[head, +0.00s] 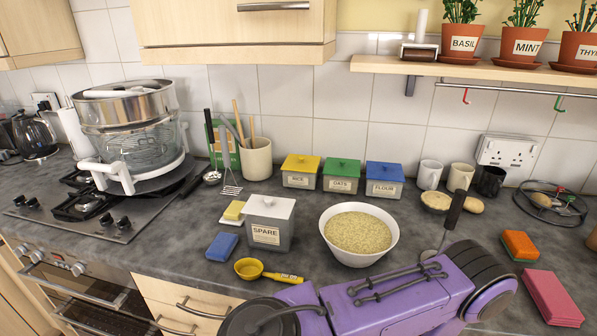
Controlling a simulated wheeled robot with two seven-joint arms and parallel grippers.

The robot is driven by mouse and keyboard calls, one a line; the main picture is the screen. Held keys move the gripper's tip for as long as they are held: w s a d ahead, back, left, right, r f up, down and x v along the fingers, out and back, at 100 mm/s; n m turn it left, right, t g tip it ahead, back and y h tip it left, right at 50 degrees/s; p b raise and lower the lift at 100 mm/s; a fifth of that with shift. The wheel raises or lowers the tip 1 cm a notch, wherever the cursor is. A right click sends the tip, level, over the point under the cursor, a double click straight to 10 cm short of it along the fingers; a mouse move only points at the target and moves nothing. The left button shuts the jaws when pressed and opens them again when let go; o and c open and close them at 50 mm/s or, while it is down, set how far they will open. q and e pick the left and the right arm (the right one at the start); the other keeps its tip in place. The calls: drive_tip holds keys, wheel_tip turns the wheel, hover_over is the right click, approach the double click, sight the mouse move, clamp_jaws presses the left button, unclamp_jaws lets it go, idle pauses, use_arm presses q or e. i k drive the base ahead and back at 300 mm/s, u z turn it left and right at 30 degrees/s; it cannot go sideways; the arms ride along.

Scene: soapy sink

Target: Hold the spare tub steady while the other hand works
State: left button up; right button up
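The spare tub (269,226) is a grey square tub with a "SPARE" label on its front. It stands upright on the dark counter, left of the middle, with its pale lid (270,206) on top. Nothing is holding it. Neither my left nor my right gripper can be seen in the head view.
Close by are a white bowl of grain (330,248), a yellow scoop (250,268), a blue sponge (221,246) and a yellow block (234,210). Rice (300,171), oats (341,176) and flour (384,180) tubs stand behind. The lower right counter is partly hidden.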

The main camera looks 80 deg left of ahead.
sight(271, 234)
drive_tip(key=u, duration=2.55)
drive_tip(key=i, duration=0.4)
drive_tip(key=u, duration=0.05)
